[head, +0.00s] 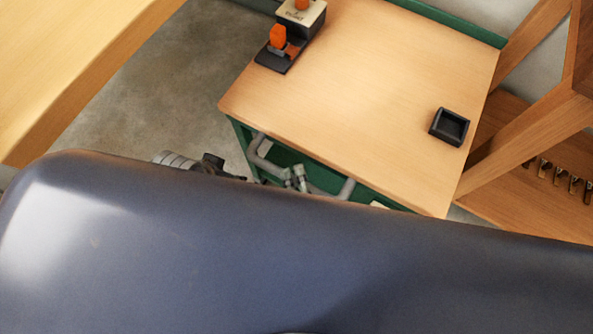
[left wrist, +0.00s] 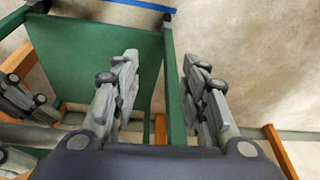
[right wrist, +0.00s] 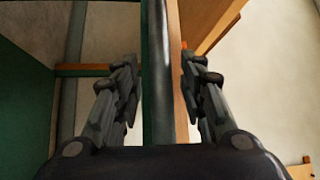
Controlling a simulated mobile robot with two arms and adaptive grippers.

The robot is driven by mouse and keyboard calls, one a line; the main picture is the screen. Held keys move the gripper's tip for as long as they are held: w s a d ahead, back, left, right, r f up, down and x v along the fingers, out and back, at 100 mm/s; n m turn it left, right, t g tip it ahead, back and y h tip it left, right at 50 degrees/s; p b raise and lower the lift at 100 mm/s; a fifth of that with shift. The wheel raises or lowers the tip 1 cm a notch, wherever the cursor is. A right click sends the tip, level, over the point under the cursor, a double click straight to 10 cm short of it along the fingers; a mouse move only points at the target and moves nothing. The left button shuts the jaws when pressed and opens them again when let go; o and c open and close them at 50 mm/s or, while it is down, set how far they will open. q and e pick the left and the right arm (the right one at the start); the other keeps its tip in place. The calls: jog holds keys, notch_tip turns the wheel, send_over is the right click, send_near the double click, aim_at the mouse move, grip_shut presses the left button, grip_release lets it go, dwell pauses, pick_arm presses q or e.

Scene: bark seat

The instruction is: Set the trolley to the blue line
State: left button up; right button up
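The trolley has a wooden top (head: 365,85), a green frame and a grey handle (head: 262,155) on its near side. My right gripper (head: 297,178) is by the handle, partly hidden behind my own body. A blue line (left wrist: 145,4) lies on the floor at the top of the left wrist view.
A black-based device with orange parts (head: 278,45) and a small black tray (head: 449,126) sit on the trolley top. A wooden surface (head: 70,60) is at the left and a wooden frame with hooks (head: 540,190) at the right. Concrete floor (head: 150,85) is clear between.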

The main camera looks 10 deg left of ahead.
jog(key=v, duration=1.2)
jog(key=shift+s+r, duration=0.1)
